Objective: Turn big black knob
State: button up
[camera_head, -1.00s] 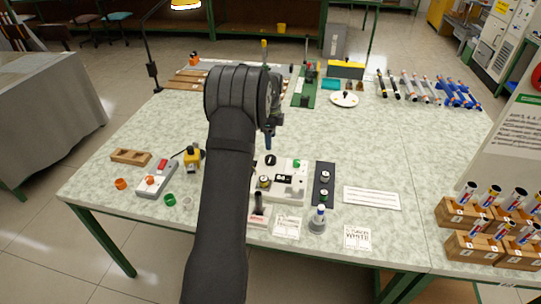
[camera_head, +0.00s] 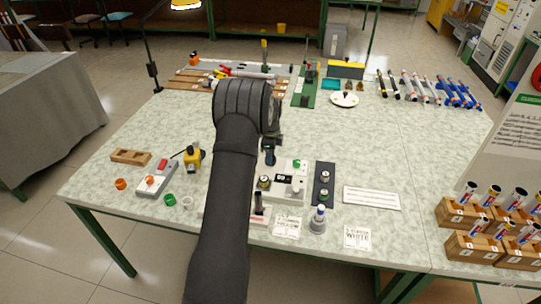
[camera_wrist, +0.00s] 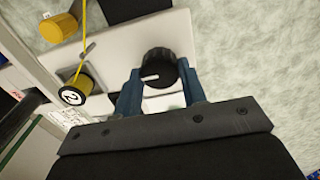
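The big black knob (camera_wrist: 158,65) is round with a white pointer line, on the light panel in the wrist view. My gripper (camera_wrist: 160,72) shows there as two blue fingers, spread apart, one towards each side of the knob. The knob appears at the fingertips; I cannot tell whether they touch it or are still above it. In the head view my gripper (camera_head: 270,157) points down at the back left of the white panel (camera_head: 289,191) and hides the knob.
A black-and-yellow knob marked 2 (camera_wrist: 76,91) and a yellow part (camera_wrist: 58,28) lie left of my fingers. A dark strip with round parts (camera_head: 324,184) stands right of the panel. A yellow-and-black device (camera_head: 193,158) is to the left.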

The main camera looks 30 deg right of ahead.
jog(key=c, duration=0.3)
jog(key=shift+c, duration=0.2)
jog(key=n, duration=0.4)
jog(key=shift+n, duration=0.4)
jog(key=n, duration=1)
jog(key=shift+n, duration=0.4)
jog(key=n, duration=0.5)
jog(key=shift+r+n, duration=0.1)
jog(key=shift+n, duration=0.2)
